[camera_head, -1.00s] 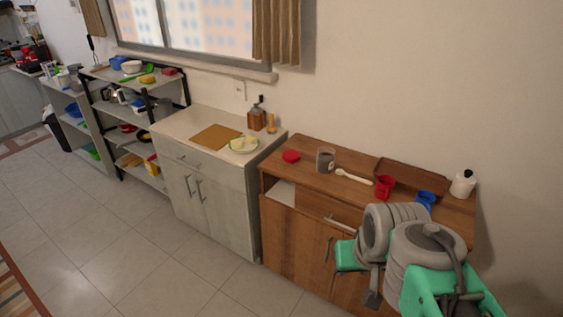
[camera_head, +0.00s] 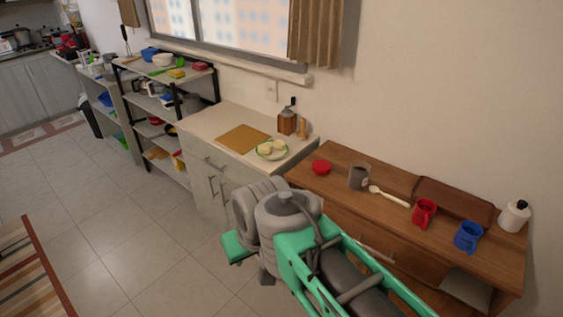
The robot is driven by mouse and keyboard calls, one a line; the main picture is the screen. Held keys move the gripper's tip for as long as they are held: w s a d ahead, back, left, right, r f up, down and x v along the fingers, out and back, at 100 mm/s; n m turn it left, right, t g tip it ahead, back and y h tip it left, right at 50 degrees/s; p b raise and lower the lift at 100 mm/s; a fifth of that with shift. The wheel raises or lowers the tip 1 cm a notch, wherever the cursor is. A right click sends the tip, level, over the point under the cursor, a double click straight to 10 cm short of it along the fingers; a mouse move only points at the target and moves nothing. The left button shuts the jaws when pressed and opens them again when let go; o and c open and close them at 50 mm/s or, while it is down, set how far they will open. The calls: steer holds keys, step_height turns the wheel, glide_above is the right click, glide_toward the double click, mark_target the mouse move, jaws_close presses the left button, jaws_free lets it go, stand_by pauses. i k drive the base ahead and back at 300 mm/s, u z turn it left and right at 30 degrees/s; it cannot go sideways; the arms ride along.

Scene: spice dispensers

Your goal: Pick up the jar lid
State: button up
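A small round red lid (camera_head: 321,167) lies on the wooden cabinet top near its left end. A grey jar (camera_head: 359,178) stands just right of it, apart from it. My arm, grey and green, reaches in from the bottom right. What seems to be the tip of my gripper (camera_head: 267,276) shows below the arm's grey joint, in front of the cabinets and well short of the lid. The rest of my gripper is hidden behind my arm, so its fingers cannot be made out. I see nothing held.
The wooden cabinet (camera_head: 345,205) also bears a wooden spoon (camera_head: 388,197), a red mug (camera_head: 424,212), a blue mug (camera_head: 467,236), a brown tray (camera_head: 453,199) and a white bottle (camera_head: 514,216). A pale counter (camera_head: 210,120) stands left. The tiled floor at left is open.

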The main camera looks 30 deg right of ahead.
mark_target(319, 167)
steer(key=z, duration=0.05)
steer(key=i, duration=1.15)
steer(key=z, duration=0.5)
